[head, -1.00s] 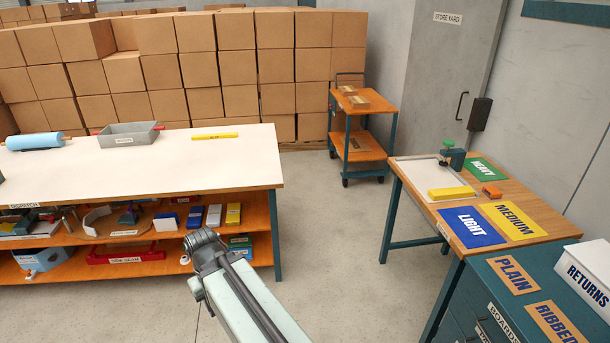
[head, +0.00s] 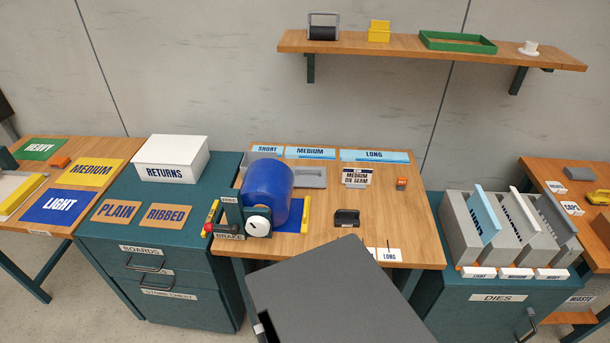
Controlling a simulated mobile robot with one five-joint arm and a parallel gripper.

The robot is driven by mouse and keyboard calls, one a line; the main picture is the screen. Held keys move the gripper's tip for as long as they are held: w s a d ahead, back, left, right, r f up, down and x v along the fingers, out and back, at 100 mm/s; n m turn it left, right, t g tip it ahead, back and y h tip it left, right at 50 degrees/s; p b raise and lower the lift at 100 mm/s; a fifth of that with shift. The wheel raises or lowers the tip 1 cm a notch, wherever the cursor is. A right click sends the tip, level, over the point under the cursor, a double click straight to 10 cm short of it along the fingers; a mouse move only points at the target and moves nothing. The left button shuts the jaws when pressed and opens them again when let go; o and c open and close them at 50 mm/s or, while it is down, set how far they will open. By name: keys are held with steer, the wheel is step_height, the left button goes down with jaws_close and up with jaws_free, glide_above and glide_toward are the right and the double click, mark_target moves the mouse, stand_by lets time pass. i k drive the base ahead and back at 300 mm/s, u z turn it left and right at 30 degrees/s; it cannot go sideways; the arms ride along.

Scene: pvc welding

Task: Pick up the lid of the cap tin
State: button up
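At the right edge, a small label that seems to read CAPS (head: 570,205) stands on the wooden table (head: 540,175). A yellow object (head: 599,198) beside it is cut off by the picture edge; I cannot tell whether it is the cap tin or its lid. A flat grey block (head: 580,173) lies behind it. No lid can be made out for certain. My gripper is not in view; a large dark grey part at the bottom middle looks like my own arm.
A middle bench (head: 320,240) holds a blue roll (head: 266,190) and a small black block (head: 347,217). The DIES cabinet (head: 440,300) with upright plates stands between it and the right table. A wall shelf (head: 340,42) holds a yellow box (head: 378,31) and green tray (head: 457,42).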

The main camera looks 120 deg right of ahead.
mark_target(304, 177)
steer(key=u, duration=0.8)
steer(key=i, duration=1.7)
steer(key=z, duration=5.35)
steer(key=i, duration=1.05)
steer(key=u, duration=0.05)
